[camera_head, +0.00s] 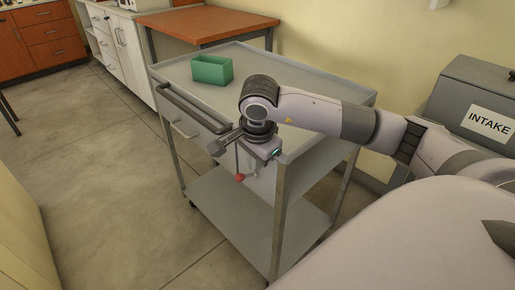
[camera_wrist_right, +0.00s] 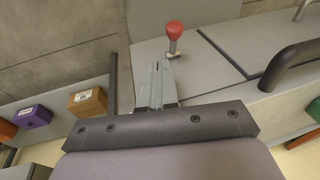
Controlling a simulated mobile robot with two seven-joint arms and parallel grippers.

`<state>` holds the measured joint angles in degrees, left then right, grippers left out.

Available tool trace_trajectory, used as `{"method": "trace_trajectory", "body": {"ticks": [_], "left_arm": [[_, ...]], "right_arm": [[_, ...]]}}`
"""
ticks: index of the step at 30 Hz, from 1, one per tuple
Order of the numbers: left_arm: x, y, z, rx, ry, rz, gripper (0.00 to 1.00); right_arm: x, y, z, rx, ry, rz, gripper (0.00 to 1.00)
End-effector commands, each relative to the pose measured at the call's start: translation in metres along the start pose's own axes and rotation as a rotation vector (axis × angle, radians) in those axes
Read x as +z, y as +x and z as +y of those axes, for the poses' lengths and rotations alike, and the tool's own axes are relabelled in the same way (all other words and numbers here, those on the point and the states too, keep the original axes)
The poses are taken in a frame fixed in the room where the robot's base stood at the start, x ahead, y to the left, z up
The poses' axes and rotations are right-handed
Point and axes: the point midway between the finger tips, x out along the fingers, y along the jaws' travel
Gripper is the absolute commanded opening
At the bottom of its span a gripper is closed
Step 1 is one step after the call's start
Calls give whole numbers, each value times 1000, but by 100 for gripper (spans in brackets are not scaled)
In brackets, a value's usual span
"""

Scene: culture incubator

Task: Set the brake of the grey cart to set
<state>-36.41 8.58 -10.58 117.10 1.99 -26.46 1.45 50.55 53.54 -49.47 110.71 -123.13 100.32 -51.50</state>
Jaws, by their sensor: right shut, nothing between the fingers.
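The grey cart (camera_head: 285,182) stands in the middle of the head view, with a dark handle bar (camera_head: 190,105) along its left end. A red knob (camera_head: 239,178) on a short metal stem sits on the cart's end face, below the top. The red knob also shows in the wrist view (camera_wrist_right: 174,30), just beyond the fingertips and slightly right. My right gripper (camera_wrist_right: 160,66) is shut and empty, its fingers pointing towards the knob with a small gap seen between. In the head view the arm partly covers the knob's surroundings. My left gripper is out of view.
A green bin (camera_head: 211,69) stands on the cart top. A grey box labelled INTAKE (camera_head: 478,105) is at the right. An orange-topped table (camera_head: 205,24) and white cabinets stand behind. The floor (camera_head: 110,165) left of the cart is clear.

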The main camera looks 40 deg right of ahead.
Motion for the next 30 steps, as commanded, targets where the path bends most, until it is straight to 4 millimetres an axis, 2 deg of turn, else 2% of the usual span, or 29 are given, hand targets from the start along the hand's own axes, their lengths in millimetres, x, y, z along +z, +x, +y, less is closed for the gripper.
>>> {"method": "trace_trajectory", "body": {"ticks": [3, 9, 23, 30], "left_arm": [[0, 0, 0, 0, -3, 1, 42], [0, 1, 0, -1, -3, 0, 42], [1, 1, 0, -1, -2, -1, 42], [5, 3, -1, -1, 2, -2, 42]], "right_arm": [[10, 13, -8, 0, -2, -5, 0], [16, 23, -14, -2, -3, -4, 0], [15, 24, -15, -2, -2, -2, 0], [8, 27, -14, -2, -1, -1, 0]]}}
